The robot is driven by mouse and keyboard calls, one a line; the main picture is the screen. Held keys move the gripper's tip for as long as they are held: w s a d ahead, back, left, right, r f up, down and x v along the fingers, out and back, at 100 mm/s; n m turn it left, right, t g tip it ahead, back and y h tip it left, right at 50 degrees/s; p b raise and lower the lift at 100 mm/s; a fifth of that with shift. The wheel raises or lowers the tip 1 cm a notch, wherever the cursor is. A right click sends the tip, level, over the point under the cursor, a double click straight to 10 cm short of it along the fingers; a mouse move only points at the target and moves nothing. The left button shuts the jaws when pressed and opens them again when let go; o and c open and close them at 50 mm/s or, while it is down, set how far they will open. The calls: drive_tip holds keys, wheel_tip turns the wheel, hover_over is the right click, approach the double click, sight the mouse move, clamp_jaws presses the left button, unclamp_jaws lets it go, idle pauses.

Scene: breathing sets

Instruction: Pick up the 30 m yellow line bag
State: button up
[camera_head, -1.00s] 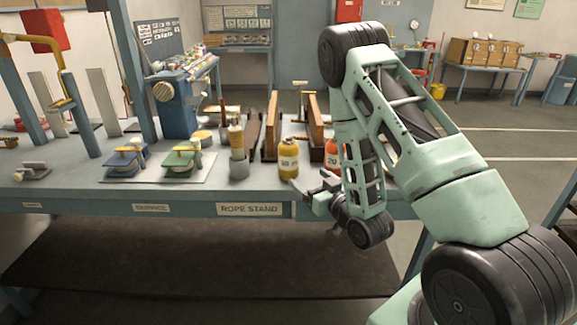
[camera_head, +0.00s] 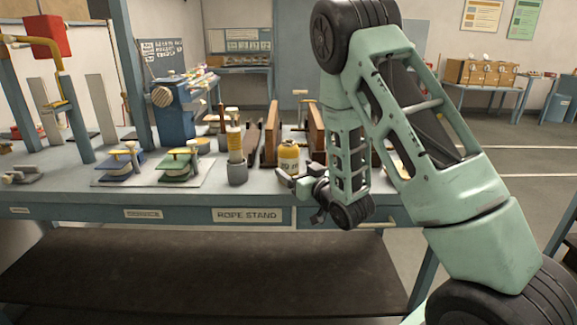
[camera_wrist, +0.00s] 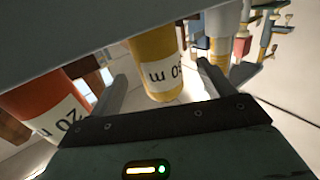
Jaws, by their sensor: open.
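The yellow line bag (camera_head: 289,153) stands upright near the front edge of the bench, just beyond my gripper (camera_head: 284,179) in the head view. In the wrist view the yellow bag (camera_wrist: 156,50) appears upside down, with a white label partly reading "30 m". My gripper (camera_wrist: 161,76) is open, one finger to each side of the bag's image. The bag is not clamped; I cannot tell whether a finger touches it. The bag's far end is cut off in the wrist view.
An orange bag (camera_wrist: 38,98) marked "20" is close beside the left finger in the wrist view; my arm hides it in the head view. Wooden boards (camera_head: 271,135) stand behind.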

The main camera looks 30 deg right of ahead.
sight(285, 157)
drive_tip(key=shift+w, duration=0.75)
drive_tip(key=w+p, duration=0.1)
drive_tip(key=w+r+p, duration=0.1)
drive_tip(key=w, duration=0.1)
drive_tip(key=w+p, duration=0.1)
drive_tip(key=shift+w+d+r, duration=0.2)
drive_tip(key=shift+w+d, duration=0.05)
drive_tip(key=shift+w, duration=0.4)
drive_tip(key=shift+f, duration=0.1)
drive_tip(key=c, duration=1.3)
